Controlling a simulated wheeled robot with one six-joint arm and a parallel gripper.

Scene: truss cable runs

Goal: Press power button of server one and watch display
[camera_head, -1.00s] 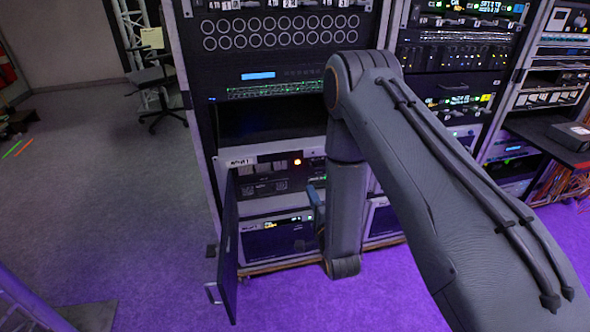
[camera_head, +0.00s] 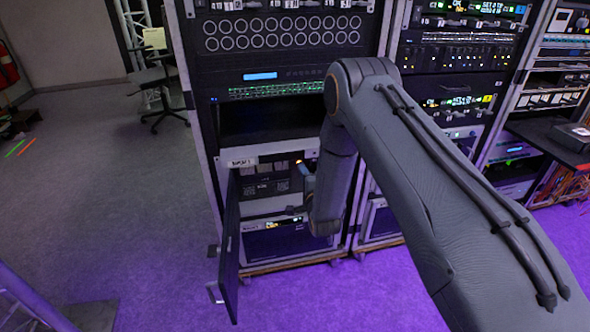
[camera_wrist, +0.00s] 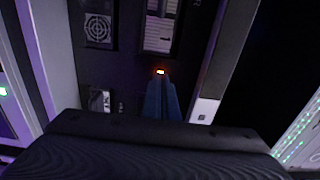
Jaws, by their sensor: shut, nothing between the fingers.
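The server unit (camera_head: 268,187) with a white label strip sits low in the left rack, behind an open door panel. A small orange-lit button (camera_wrist: 160,72) glows on its dark front in the wrist view. My gripper (camera_wrist: 161,84) is shut and empty, with its blue fingertips just below the button in that view. I cannot tell whether they touch it. In the head view my gripper (camera_head: 306,172) is at the right part of the unit, partly hidden by my arm. A lower unit (camera_head: 270,240) carries a small lit display, too small to read.
The open dark door panel (camera_head: 230,245) stands out toward me at the left of the unit. More racks (camera_head: 465,60) stand to the right. A chair (camera_head: 160,90) is at the back left. The floor left of the rack is mostly clear.

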